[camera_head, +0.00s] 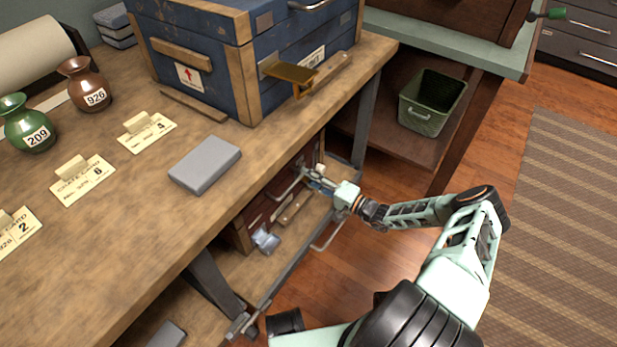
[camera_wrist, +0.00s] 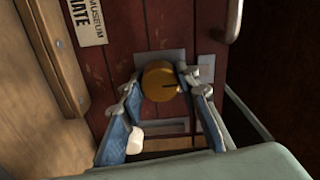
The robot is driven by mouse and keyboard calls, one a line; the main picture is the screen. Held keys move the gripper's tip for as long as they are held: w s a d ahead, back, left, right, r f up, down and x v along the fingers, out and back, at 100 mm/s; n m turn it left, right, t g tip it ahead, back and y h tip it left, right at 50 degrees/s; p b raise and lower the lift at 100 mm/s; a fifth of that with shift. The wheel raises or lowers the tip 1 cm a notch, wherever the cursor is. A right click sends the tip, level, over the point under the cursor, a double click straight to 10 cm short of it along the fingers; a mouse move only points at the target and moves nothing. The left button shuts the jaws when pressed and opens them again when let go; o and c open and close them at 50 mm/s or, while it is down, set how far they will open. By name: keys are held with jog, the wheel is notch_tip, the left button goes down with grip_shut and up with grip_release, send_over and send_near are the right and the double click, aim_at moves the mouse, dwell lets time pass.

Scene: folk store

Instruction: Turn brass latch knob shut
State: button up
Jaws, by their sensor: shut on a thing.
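The round brass latch knob (camera_wrist: 160,80) sits on a grey plate (camera_wrist: 174,55) on a red-brown wooden crate front in the wrist view. A dark slot line crosses the knob toward the right. My gripper (camera_wrist: 162,85) has its blue-padded fingers on both sides of the knob and is shut on it. In the head view my gripper (camera_head: 315,179) reaches under the bench top to the front of the dark red crate (camera_head: 262,211). The knob itself is hidden there by the gripper and the bench edge.
The bench top (camera_head: 110,215) overhangs the crate, with a metal leg (camera_head: 213,283) to the left. A blue chest (camera_head: 200,65), a grey block (camera_head: 205,164), vases and cards stand on top. A green basket (camera_head: 432,102) is on a shelf to the right.

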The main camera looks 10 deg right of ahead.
jog(key=o, duration=1.2)
jog(key=shift+c, duration=0.2)
jog(key=shift+d, duration=0.1)
jog(key=v, duration=1.2)
